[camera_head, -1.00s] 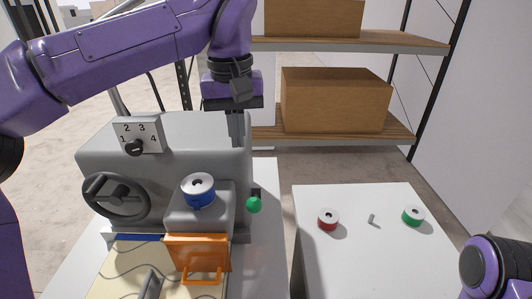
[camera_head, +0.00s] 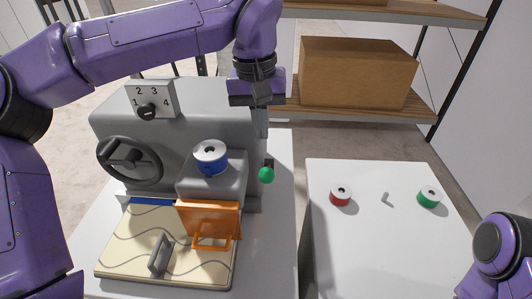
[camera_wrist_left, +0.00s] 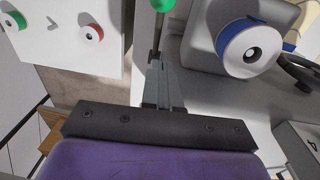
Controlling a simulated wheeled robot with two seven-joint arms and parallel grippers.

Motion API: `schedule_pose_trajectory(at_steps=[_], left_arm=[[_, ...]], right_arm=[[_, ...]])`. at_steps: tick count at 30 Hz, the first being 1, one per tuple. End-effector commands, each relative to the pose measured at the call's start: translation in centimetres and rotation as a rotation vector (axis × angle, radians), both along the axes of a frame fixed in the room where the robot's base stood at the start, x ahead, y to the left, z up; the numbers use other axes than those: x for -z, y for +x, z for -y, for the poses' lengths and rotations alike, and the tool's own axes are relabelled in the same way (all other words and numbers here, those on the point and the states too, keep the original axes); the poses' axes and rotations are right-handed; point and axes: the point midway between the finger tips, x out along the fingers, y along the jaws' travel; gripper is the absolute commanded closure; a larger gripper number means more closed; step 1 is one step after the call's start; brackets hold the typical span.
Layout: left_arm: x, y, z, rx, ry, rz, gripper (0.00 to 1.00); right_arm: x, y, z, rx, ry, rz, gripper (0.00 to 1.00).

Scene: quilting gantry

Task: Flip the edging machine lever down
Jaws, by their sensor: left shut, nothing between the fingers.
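The grey edging machine (camera_head: 205,110) stands on a white table at the left in the head view. Its lever has a green ball knob (camera_head: 266,175) on the machine's right side. The knob also shows at the top edge of the left wrist view (camera_wrist_left: 162,5), with a thin rod running from it toward my fingertips. My left gripper (camera_head: 261,120) points down beside the machine's upper right edge, behind and above the knob. Its fingers are shut and empty, as the left wrist view (camera_wrist_left: 158,66) shows. Whether they touch the rod is unclear. My right gripper is out of view.
The machine carries a blue spool (camera_head: 210,158), a handwheel (camera_head: 130,161), a numbered dial (camera_head: 150,100) and an orange flap (camera_head: 209,219). A second white table (camera_head: 375,250) holds a red spool (camera_head: 341,196) and a green spool (camera_head: 429,197). A shelf with boxes stands behind.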

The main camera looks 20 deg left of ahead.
Motion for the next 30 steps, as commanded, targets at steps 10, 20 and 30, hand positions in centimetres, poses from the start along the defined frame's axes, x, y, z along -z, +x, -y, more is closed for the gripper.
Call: schedule_pose_trajectory(at_steps=[10, 20, 30], left_arm=[[4.7, -1.8, 1.3, 0.001, 0.001, -0.001, 1.0], [5.1, -2.0, 1.5, -0.001, 0.0, 0.0, 1.0], [5.7, -2.5, 2.0, 0.007, 0.016, 0.052, 1.0]], right_arm=[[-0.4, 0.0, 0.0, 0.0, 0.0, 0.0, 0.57], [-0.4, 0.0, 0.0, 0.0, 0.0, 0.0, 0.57], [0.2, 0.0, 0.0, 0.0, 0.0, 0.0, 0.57]])
